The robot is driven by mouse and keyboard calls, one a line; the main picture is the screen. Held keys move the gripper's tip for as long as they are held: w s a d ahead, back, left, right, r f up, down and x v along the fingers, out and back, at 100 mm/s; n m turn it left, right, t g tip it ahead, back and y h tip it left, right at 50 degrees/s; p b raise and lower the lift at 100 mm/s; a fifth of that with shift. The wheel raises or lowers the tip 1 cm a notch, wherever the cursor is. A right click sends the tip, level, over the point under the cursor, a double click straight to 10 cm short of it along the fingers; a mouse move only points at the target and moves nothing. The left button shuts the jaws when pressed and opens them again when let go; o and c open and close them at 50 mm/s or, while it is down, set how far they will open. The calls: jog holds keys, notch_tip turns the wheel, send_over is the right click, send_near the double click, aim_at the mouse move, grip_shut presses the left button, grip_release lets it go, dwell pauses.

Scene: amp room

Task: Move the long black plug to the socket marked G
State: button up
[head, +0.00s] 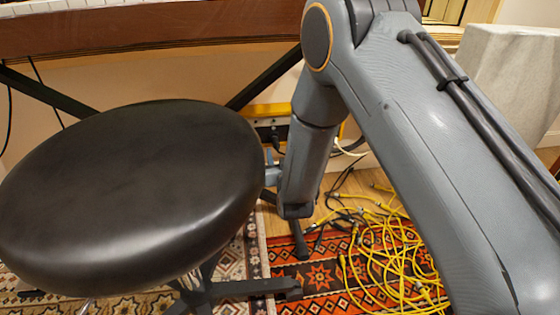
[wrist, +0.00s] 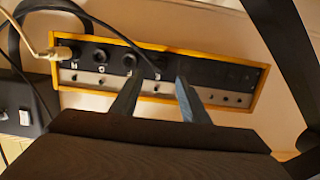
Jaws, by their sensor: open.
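The amp panel with a yellow frame (wrist: 210,52) fills the upper wrist view, with a row of round sockets. In the head view the amp (head: 262,110) is partly hidden behind the stool and my arm. A black plug (head: 275,135) sits in its face. In the wrist view a thin black cable (wrist: 125,37) arcs down to the panel between my fingers; the plug's outline there is unclear. My gripper (wrist: 157,80) is open, fingers pointing at the panel, with no visible grip on anything. It also shows in the head view (head: 269,158).
A gold plug with a pale cable (wrist: 62,52) is in the panel's left end. A round black stool (head: 130,190) stands close to my gripper. Yellow cables (head: 395,250) lie tangled on the rug. A keyboard (head: 150,30) is above.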

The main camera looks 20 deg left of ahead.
aim_at(277, 147)
jog(key=b+x, duration=0.3)
jog(key=x, duration=0.3)
jog(key=shift+w+a+f+b, duration=0.1)
jog(key=shift+w+b, duration=0.1)
jog(key=shift+b, duration=0.2)
jog(key=shift+w+a+b, duration=0.3)
jog(key=shift+w+a, duration=0.05)
jog(key=shift+w, duration=0.2)
grip_shut()
